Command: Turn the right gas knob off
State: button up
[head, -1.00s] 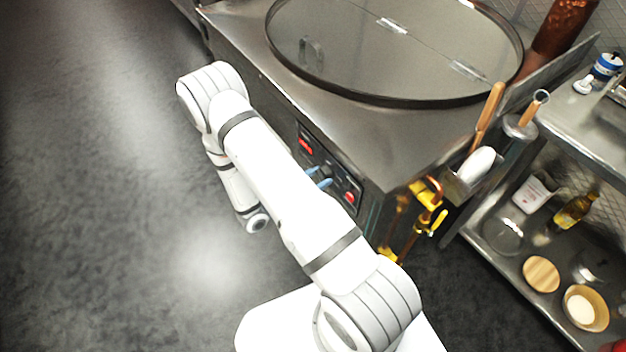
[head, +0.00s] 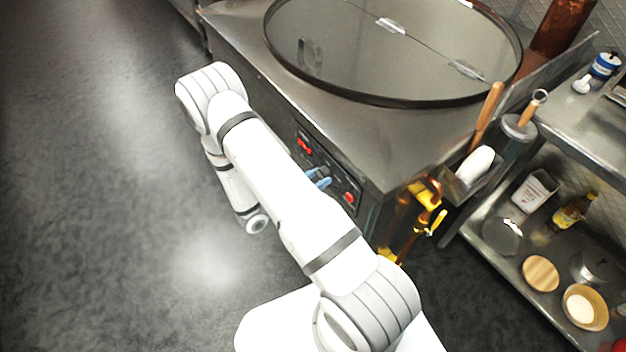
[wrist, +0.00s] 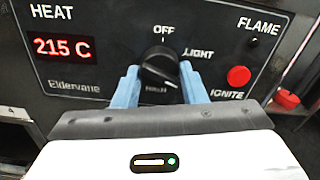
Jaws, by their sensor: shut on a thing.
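The black gas knob (wrist: 160,62) sits on the dark control panel (wrist: 85,20) in the wrist view, between the printed words OFF above it and LIGHT at its upper right. A pale line on its face slants down to the right. My gripper (wrist: 158,72) has one blue finger on each side of the knob and is shut on it. In the head view my gripper (head: 318,178) is at the panel on the oven front, mostly hidden behind my white arm. The lower label under the knob is partly covered.
A red IGNITE button (wrist: 238,76) is right of the knob, and a red display (wrist: 62,48) reading 215 C is left. Yellow gas piping (head: 412,215) stands near the oven's corner. A shelf (head: 470,222) with bowls and bottles is at right. Open floor (head: 100,200) lies left.

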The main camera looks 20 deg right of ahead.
jog(key=n+p, duration=0.1)
jog(key=n, duration=1)
jog(key=n+p, duration=0.1)
jog(key=n, duration=0.4)
jog(key=shift+s+d+r+p, duration=0.1)
jog(key=shift+s+d+p, duration=0.05)
jog(key=shift+s+p, duration=0.15)
jog(key=n+p, duration=0.1)
jog(key=n, duration=0.4)
jog(key=shift+n, duration=0.4)
jog(key=o, duration=0.9)
jog(key=shift+w, duration=0.1)
jog(key=shift+c, duration=0.2)
jog(key=shift+o, duration=0.7)
